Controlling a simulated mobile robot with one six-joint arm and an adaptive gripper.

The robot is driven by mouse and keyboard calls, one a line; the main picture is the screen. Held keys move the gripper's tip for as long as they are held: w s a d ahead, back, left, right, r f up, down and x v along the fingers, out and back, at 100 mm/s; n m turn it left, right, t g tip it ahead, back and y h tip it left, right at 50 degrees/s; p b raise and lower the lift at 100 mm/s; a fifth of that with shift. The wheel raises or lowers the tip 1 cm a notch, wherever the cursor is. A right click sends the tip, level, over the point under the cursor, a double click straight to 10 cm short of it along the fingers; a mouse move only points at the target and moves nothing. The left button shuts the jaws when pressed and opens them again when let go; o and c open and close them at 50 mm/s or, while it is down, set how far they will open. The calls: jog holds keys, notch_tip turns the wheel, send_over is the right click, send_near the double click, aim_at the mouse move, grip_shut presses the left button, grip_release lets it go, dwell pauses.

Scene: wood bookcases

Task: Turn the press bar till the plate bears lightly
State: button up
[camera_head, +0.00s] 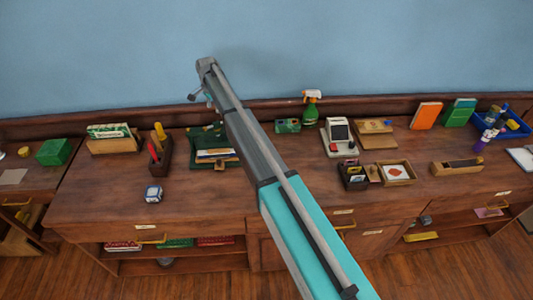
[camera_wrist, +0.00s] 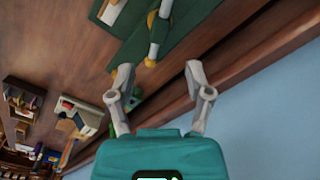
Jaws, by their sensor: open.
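The green press (camera_head: 204,133) stands on the desk with papers (camera_head: 214,155) in it, partly hidden behind my arm. In the wrist view its green top (camera_wrist: 185,40) fills the upper middle. The press bar (camera_wrist: 160,28) is pale, with brass-coloured parts at its hub and end. My gripper (camera_wrist: 158,75) is open and empty. Its two fingers are spread, and the bar's near end shows just beyond and between the tips, apparently apart from them. In the head view my gripper (camera_head: 193,96) hangs above and behind the press. Whether the plate touches the papers cannot be seen.
A tool box (camera_head: 160,155) and a blue-and-white cube (camera_head: 153,194) stand left of the press. A green box (camera_head: 288,126), a spray bottle (camera_head: 311,108) and a card machine (camera_head: 339,137) stand to its right. The desk's back ledge and blue wall are close behind.

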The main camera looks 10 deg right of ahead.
jog(key=shift+r+p, duration=2.05)
jog(key=shift+r, duration=0.3)
jog(key=s+d+f+n+b, duration=0.3)
jog(key=s+d+f+b, duration=0.3)
jog(key=s+d, duration=0.4)
jog(key=s+d+f+n+b, duration=0.2)
jog(key=s+d+f+b, duration=0.4)
jog(key=s, duration=0.8)
jog(key=d, duration=0.3)
jog(key=shift+s+d+f+n+b, duration=0.2)
jog(key=shift+d+f+n+b, duration=0.15)
jog(key=shift+n+b, duration=0.05)
jog(key=s+d+n, duration=0.2)
jog(key=s+d, duration=0.1)
jog(key=s, duration=0.5)
jog(key=s+d+n, duration=0.1)
jog(key=s+d, duration=0.3)
jog(key=s, duration=0.5)
jog(key=shift+s+d+n, duration=0.2)
jog(key=shift+d+n, duration=0.05)
jog(key=shift+n, duration=0.15)
